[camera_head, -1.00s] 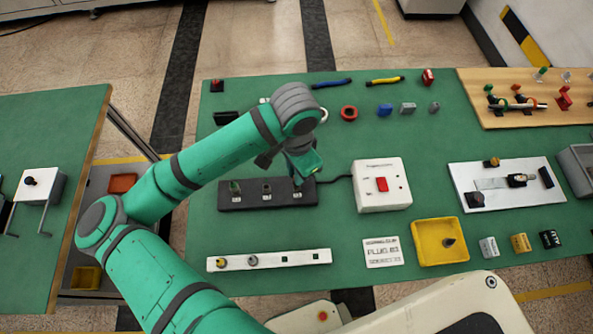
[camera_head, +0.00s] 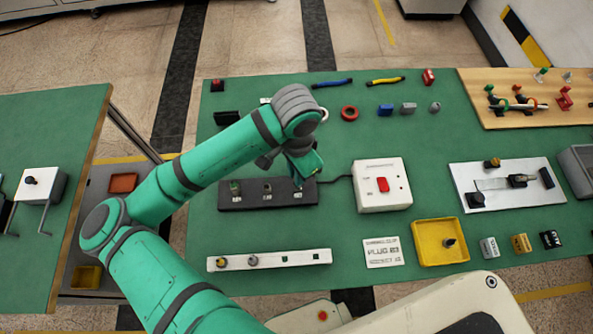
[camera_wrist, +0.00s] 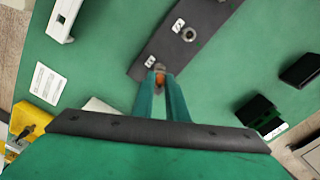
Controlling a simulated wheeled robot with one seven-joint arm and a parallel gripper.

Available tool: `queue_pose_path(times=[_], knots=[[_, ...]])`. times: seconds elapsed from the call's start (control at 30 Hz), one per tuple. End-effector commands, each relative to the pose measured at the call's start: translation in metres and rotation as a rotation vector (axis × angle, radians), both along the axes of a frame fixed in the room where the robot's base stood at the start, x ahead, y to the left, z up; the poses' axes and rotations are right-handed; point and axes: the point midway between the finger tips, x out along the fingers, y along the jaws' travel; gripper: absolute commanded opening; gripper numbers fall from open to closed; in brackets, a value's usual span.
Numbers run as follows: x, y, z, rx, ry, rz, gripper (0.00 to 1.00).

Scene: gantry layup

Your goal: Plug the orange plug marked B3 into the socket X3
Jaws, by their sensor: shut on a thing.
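The orange plug (camera_wrist: 160,78) is between my gripper's fingertips (camera_wrist: 160,88) in the wrist view; only a small part shows, and its mark cannot be read. My gripper (camera_head: 300,182) is shut on it, over the right end of the dark socket strip (camera_head: 252,191) in the head view. The strip (camera_wrist: 168,52) also shows in the wrist view, with the fingertips at its near end, beside a small white label (camera_wrist: 150,62). The end socket, by position X3, is hidden behind the plug and fingers. I cannot tell how deep the plug sits.
A white box with a red switch (camera_head: 381,185) stands right of the strip, joined by a black cable. Green table between is clear.

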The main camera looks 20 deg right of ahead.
Motion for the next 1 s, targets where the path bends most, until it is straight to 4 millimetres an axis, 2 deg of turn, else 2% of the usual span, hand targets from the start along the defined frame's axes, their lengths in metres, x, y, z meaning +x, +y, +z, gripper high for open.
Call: queue_pose_path(times=[0.9,0.93,1.0], knots=[[0.0,0.0,-0.02,0.001,0.001,-0.001,0.0],[0.0,0.0,-0.02,0.001,0.001,-0.001,0.18],[0.0,0.0,-0.02,0.001,0.0,-0.001,0.34]])
